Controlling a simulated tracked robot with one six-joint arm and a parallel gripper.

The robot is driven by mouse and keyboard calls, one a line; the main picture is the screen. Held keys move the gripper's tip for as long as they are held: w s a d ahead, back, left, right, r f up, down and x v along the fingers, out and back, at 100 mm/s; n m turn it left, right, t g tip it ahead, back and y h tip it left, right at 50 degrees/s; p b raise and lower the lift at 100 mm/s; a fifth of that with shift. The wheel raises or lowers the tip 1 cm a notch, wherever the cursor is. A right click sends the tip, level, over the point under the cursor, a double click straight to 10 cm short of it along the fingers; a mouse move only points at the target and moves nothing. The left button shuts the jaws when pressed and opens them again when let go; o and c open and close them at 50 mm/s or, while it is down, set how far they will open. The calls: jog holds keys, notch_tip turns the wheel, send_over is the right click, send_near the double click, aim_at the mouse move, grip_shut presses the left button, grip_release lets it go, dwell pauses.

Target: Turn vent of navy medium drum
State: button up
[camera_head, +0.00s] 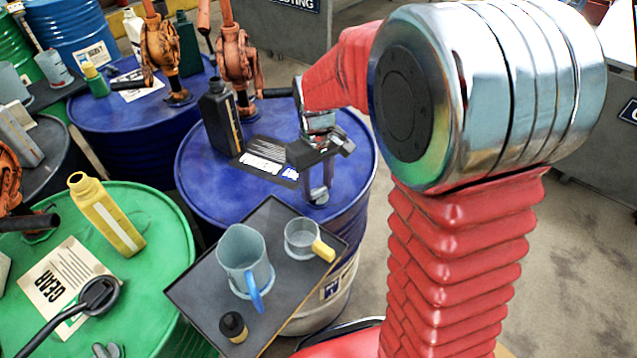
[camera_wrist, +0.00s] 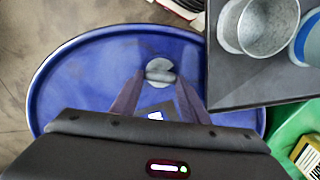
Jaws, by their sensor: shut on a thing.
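The navy drum (camera_head: 200,180) stands in the middle of the head view; its blue top (camera_wrist: 75,85) fills much of the wrist view. Its vent (camera_head: 318,197) is a small grey metal cap near the drum's right front edge. In the wrist view the vent (camera_wrist: 160,66) sits between my two fingertips. My gripper (camera_head: 319,186) points down over the drum top and is shut on the vent, one finger on each side of it; the gripper also shows in the wrist view (camera_wrist: 159,76). The vent's lower part is hidden.
A dark tray (camera_head: 200,290) beside the vent holds a grey jug (camera_head: 243,258), a metal mug (camera_head: 301,240) and a small dark bottle (camera_head: 233,326). A black bottle (camera_head: 215,125) and an orange pump (camera_head: 238,60) stand on the drum. A green drum (camera_head: 165,225) is at left.

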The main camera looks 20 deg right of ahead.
jog(key=shift+w+r, duration=0.1)
jog(key=o, duration=1.1)
jog(key=shift+c, duration=0.2)
notch_tip(320, 180, up, 14)
jog(key=shift+f, duration=0.2)
